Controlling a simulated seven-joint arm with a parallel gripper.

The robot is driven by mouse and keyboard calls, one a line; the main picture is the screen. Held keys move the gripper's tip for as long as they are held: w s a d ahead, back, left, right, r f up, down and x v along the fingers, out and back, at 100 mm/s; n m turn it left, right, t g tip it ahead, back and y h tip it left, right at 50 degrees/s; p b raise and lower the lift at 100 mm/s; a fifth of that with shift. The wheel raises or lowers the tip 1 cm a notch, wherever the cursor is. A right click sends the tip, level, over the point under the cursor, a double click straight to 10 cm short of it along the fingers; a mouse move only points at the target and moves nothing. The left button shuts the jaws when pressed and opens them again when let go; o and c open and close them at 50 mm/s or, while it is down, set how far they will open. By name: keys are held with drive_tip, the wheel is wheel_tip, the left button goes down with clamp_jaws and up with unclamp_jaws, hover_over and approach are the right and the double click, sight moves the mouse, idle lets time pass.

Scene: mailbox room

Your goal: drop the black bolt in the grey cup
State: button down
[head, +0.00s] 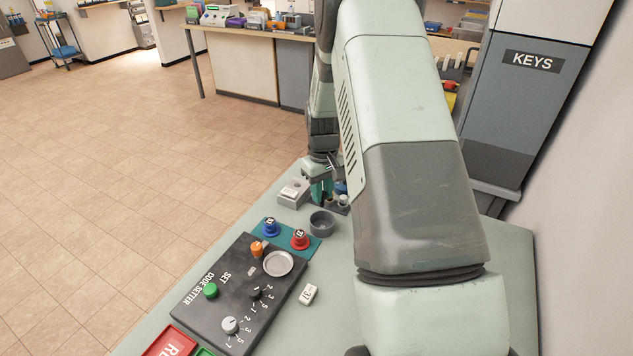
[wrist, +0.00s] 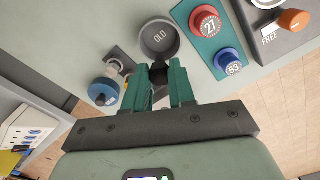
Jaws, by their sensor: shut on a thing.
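The grey cup (head: 322,223) stands on the pale green table, just beyond the teal plate. In the wrist view the cup (wrist: 173,33) is just past my fingertips, with "OLD" inside it. My gripper (head: 322,192) is low over the table behind the cup in the head view. In the wrist view its teal fingers (wrist: 162,80) are shut on the black bolt (wrist: 160,73), whose dark end shows between the tips, close to the cup's near rim. The rest of the bolt is hidden by the fingers. I cannot make out the bolt in the head view.
The teal plate (wrist: 203,53) with red and blue knobs lies beside the cup. A blue-topped piece (wrist: 104,92) and a grey peg stand on the other side. The black code setter box (head: 240,295) and a white tag (head: 308,294) are nearer in the head view.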

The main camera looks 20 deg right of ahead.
drive_tip(key=shift+s+f, duration=0.1)
drive_tip(key=shift+f, duration=2)
drive_tip(key=shift+f, duration=0.15)
drive_tip(key=shift+f, duration=0.75)
drive_tip(key=c, duration=0.6)
unclamp_jaws()
drive_tip(key=shift+r, duration=0.1)
drive_tip(key=shift+r, duration=2.95)
